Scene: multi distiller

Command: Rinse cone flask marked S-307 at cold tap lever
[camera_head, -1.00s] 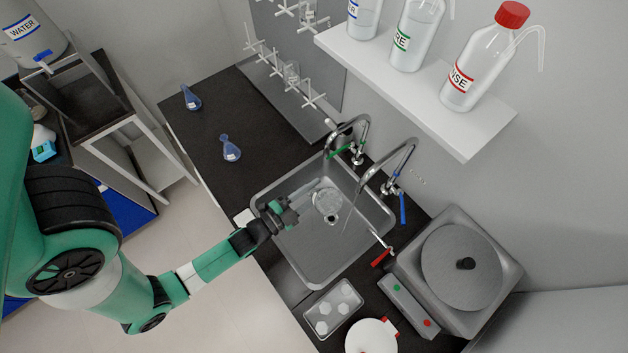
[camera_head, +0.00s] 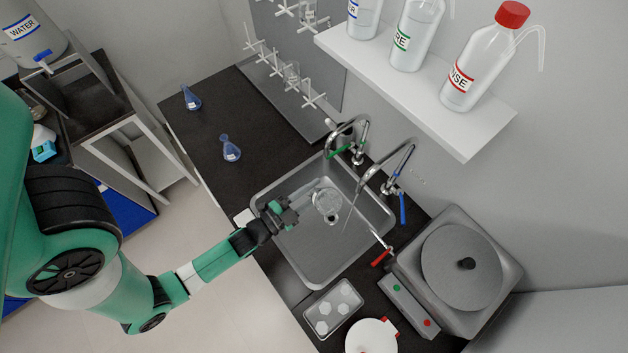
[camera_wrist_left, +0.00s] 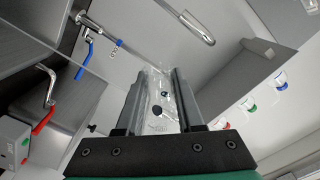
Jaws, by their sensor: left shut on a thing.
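My left gripper (camera_head: 287,212) reaches over the left side of the sink (camera_head: 318,272) and is shut on a clear glass flask (camera_head: 326,201). The flask is held tilted inside the basin, near the drain. In the left wrist view, the clear glass (camera_wrist_left: 160,88) shows between the fingers (camera_wrist_left: 155,105); no marking on it can be read. The blue-lever tap (camera_head: 403,208) stands behind the basin, its curved spout (camera_head: 372,172) ending to the right of the flask. A thin pale line below that spout looks like water. My right gripper is not in view.
A green-lever tap (camera_head: 342,150) stands left of the blue one, and a red lever (camera_head: 381,257) at the basin's right. Two blue flasks (camera_head: 231,148) (camera_head: 191,98) stand on the counter. A heating bath (camera_head: 462,268) and a tray (camera_head: 332,308) flank the sink's right.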

